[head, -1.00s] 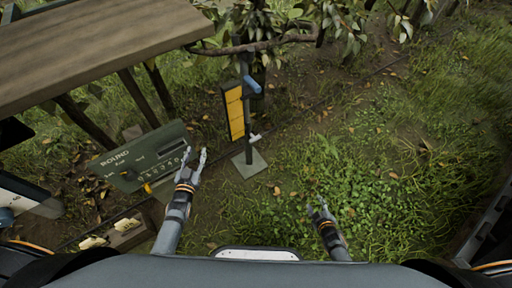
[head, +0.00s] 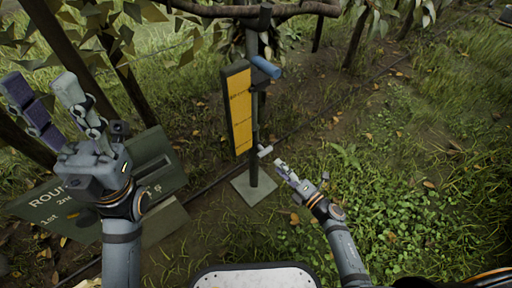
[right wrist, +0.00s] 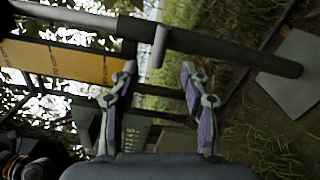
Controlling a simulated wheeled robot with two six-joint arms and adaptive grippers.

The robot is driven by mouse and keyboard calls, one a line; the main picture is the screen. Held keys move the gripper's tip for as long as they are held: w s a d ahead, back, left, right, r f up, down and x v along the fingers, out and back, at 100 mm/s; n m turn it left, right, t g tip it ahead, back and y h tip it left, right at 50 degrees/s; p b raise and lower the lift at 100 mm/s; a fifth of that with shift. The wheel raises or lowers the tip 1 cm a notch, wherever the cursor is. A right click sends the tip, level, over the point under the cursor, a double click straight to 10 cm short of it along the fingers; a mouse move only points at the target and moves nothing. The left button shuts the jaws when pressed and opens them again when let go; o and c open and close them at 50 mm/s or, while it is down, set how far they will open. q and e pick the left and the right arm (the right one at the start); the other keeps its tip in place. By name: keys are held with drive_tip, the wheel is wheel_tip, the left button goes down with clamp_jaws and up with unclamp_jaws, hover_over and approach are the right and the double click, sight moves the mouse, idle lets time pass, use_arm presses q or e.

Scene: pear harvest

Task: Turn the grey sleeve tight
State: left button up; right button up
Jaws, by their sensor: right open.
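A dark post (head: 254,125) stands on a square grey base plate. A short light-grey cylinder (head: 265,151) juts from its lower part; I take it for the grey sleeve. My right gripper (head: 281,168) is open just right of and below it. In the right wrist view, the cylinder (right wrist: 161,45) sits ahead of the gap between the open fingertips (right wrist: 158,70), which look empty; I cannot tell if they touch it. My left gripper (head: 50,98) is raised at the left, fingers apart and empty, in front of the green sign.
A yellow panel (head: 240,108) and a blue cylinder (head: 266,67) are on the post's upper part. The base plate (head: 254,188) lies on soil. A green sign board (head: 165,165) stands at left. A branch (head: 230,11) crosses above. Grass to the right is open.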

sight(263, 149)
drive_tip(key=b+x, duration=0.3)
drive_tip(key=x, duration=0.7)
drive_tip(key=shift+w+a, duration=0.1)
drive_tip(key=shift+w, duration=0.05)
